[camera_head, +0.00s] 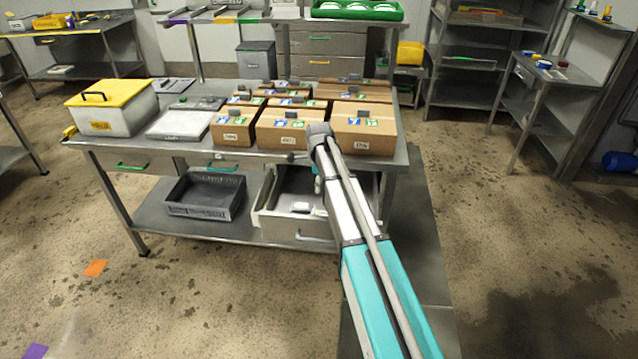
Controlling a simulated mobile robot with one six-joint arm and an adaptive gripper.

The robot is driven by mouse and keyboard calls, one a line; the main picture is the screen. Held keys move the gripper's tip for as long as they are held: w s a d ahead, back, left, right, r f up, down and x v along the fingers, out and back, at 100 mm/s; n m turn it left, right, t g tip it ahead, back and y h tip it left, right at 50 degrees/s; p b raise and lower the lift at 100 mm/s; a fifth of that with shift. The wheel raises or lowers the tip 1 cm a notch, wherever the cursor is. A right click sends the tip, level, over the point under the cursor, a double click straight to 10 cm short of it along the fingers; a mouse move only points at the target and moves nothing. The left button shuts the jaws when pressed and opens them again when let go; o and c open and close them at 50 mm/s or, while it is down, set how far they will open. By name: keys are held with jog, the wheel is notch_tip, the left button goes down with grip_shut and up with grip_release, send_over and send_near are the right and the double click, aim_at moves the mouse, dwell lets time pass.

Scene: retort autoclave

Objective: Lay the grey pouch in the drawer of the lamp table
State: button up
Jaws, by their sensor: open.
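The drawer (268,221) under the middle steel table (110,150) stands pulled open. Small pale and dark items (302,207) lie inside it, too small to tell if one is the grey pouch. I cannot pick out the grey pouch for sure anywhere. No lamp is clear on this table, so I cannot confirm which table is the lamp table. My arm reaches from the lower right to above the drawer and bends down at the boxes. My gripper is hidden behind my arm, and I cannot see what it holds.
Several brown cartons (287,128) crowd the tabletop. A white bin with a yellow lid (108,110) and a pale flat board (181,125) are to their left. A dark crate (205,195) sits on the lower shelf. Floor is clear at the right.

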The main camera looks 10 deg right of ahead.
jog(key=shift+s, duration=0.1)
jog(key=s+n, duration=2.1)
jog(key=s, duration=0.8)
